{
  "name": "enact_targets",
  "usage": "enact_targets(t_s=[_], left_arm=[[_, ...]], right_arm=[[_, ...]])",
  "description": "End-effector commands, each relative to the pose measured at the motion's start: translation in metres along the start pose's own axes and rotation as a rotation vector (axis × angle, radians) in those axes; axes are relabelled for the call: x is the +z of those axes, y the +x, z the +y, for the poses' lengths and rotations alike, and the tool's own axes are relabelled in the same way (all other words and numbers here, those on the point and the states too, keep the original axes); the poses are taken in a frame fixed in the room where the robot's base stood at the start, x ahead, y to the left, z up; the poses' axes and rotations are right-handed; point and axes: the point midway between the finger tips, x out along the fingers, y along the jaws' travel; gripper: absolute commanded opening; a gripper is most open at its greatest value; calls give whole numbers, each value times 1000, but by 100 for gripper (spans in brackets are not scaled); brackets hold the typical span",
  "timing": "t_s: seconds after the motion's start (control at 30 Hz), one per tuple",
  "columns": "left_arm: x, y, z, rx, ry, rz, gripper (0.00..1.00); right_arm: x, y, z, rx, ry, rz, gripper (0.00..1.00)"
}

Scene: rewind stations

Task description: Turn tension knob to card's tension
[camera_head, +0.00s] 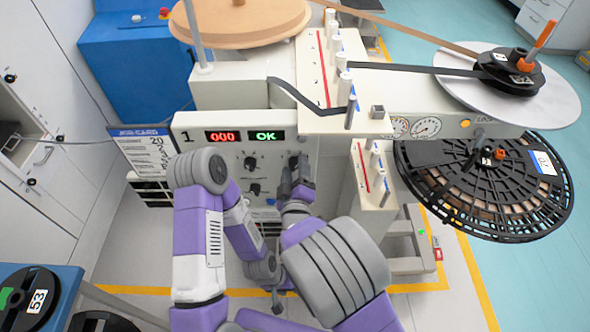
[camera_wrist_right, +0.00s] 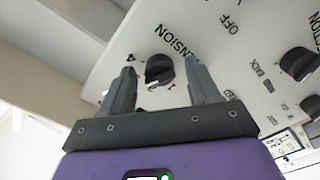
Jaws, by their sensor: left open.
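The white control panel (camera_head: 222,165) carries a red "000" display, a green "OK" display and black knobs. The tension knob (camera_wrist_right: 158,69) is black, on the panel face under the word TENSION; a 4 and a 1 show beside it. My right gripper (camera_head: 298,172) is at the panel's right side and covers that knob in the head view. In the right wrist view its fingers (camera_wrist_right: 162,78) are apart, one on each side of the knob, with gaps. The job card (camera_head: 145,150) stands left of the panel; its small print is unreadable. My left gripper (camera_head: 278,303) is open and low, below the panel.
Other black knobs (camera_head: 250,162) sit left of my right gripper. A table with guide posts (camera_head: 338,85) overhangs the panel at upper right. Reels (camera_head: 500,190) stand at the right, and a blue cabinet (camera_head: 130,60) behind left. Floor between the units is clear.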

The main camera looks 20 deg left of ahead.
Motion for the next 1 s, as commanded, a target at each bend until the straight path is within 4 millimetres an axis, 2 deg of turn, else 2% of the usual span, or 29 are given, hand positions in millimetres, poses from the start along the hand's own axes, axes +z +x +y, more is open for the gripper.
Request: enact_targets(t_s=[0.27, 0.7, 1.0], left_arm=[[0, -1, 0, 0, 0, 0, 45], [0, -8, 3, 0, 0, 0, 45], [0, -8, 3, 0, 0, 0, 45]], right_arm=[[-1, -3, 0, 0, 1, 1, 61], [-1, -67, 0, -2, 0, 1, 61], [0, -76, 0, 1, 0, 1, 61]])
